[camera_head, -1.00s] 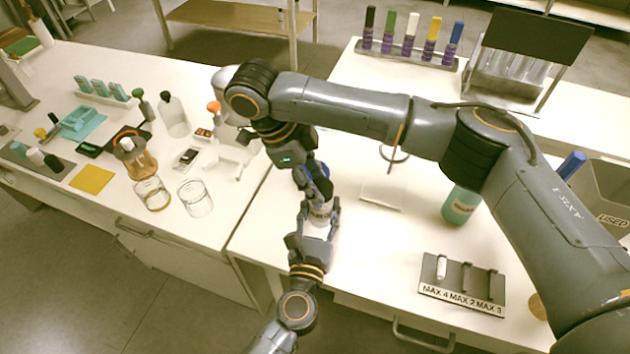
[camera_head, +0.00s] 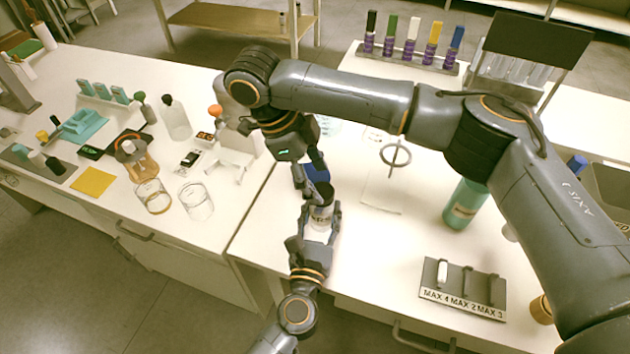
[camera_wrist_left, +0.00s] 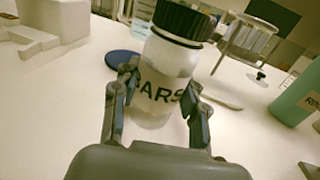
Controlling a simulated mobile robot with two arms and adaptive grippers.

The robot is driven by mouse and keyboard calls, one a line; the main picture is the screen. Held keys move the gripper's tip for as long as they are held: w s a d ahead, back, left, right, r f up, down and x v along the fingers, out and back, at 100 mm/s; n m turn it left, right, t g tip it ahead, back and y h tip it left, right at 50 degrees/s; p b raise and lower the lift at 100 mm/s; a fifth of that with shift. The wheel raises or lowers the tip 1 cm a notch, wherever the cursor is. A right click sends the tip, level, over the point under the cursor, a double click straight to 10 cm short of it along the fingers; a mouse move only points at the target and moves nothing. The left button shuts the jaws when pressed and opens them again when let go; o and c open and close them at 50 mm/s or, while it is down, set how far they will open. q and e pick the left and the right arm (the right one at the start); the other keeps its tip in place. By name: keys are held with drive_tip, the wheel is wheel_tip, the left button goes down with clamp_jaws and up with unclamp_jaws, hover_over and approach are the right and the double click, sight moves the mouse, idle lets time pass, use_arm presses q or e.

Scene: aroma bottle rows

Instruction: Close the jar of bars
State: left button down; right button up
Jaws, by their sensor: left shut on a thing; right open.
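The jar of bars (camera_head: 321,218) is a clear jar with a dark screw lid. In the left wrist view it stands upright, its label (camera_wrist_left: 160,92) partly reading "ARS", with the black lid (camera_wrist_left: 184,20) on its mouth. I cannot tell how tight the lid is. My left gripper (camera_head: 318,222) is shut around the jar's body, and its fingers (camera_wrist_left: 155,108) show on both sides in the wrist view. My right gripper (camera_head: 309,172) is open and empty, just behind and above the jar, apart from the lid.
A blue disc (camera_wrist_left: 122,60) lies on the table behind the jar. A green bottle (camera_head: 465,204), a ring stand (camera_head: 396,155) and a grey rack marked MAX (camera_head: 463,288) stand to the right. Glass beakers (camera_head: 195,202) stand on the left table.

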drive_tip(key=shift+r, duration=1.2)
drive_tip(key=shift+c, duration=0.4)
